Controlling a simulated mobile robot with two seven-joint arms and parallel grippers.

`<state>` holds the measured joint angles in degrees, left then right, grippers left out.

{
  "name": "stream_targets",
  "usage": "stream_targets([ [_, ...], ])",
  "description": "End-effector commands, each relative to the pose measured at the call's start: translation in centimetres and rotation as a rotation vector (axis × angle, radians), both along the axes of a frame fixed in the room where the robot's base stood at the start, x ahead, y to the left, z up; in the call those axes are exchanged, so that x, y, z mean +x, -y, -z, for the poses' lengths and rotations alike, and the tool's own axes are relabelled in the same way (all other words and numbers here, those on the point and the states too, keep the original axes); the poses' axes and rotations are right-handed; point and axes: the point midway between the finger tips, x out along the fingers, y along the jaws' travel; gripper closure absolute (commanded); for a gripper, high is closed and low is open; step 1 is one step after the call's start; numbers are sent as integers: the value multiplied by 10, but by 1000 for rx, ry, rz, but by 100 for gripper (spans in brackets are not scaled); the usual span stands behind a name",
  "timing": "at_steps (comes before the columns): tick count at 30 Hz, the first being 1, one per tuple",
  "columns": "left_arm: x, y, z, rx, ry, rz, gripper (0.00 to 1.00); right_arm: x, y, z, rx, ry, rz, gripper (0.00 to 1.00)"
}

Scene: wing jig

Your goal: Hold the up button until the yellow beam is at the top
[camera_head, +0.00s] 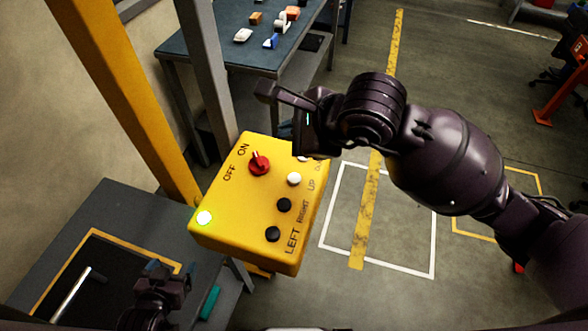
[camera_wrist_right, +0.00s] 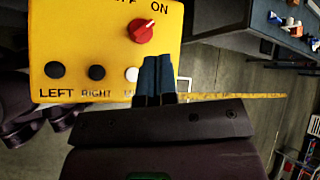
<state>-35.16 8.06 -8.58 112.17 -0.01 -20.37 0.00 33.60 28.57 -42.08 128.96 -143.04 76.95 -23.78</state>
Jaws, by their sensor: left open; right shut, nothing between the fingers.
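The yellow control box (camera_head: 235,215) carries a white UP button (camera_head: 294,179), which also shows in the right wrist view (camera_wrist_right: 131,74). Another white button (camera_head: 302,158) beyond it is mostly hidden by my right gripper (camera_head: 304,150). That gripper is shut and empty; its fingers (camera_wrist_right: 158,62) lie over the box just beside the UP button, on the side away from RIGHT. I cannot tell whether they touch the box. My left gripper (camera_head: 165,277) is open and empty at the lower left. A yellow upright (camera_head: 125,95) stands behind the box; no beam is clearly identifiable.
A grey table (camera_head: 105,205) is at lower left. A bench (camera_head: 205,52) with small parts stands behind.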

Motion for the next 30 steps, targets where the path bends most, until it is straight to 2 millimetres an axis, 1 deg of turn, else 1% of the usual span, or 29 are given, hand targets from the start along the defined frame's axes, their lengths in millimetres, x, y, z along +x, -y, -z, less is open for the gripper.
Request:
stream_targets([
  [4, -2, 0, 1, -1, -3, -1, 17, 0, 4, 4, -40, 0, -4, 100],
  [15, -1, 0, -1, -1, 1, 0, 17, -1, 4, 4, -39, 2, -10, 100],
  [20, 0, 0, 1, -1, 4, 0, 17, -1, 4, 8, -39, 2, -10, 100],
  [26, 2, 1, 5, -1, 11, 0, 17, -1, 4, 23, -39, 2, -9, 100],
  [30, 5, 1, 9, -1, 20, 2, 17, -1, 4, 40, -38, 0, -10, 100],
])
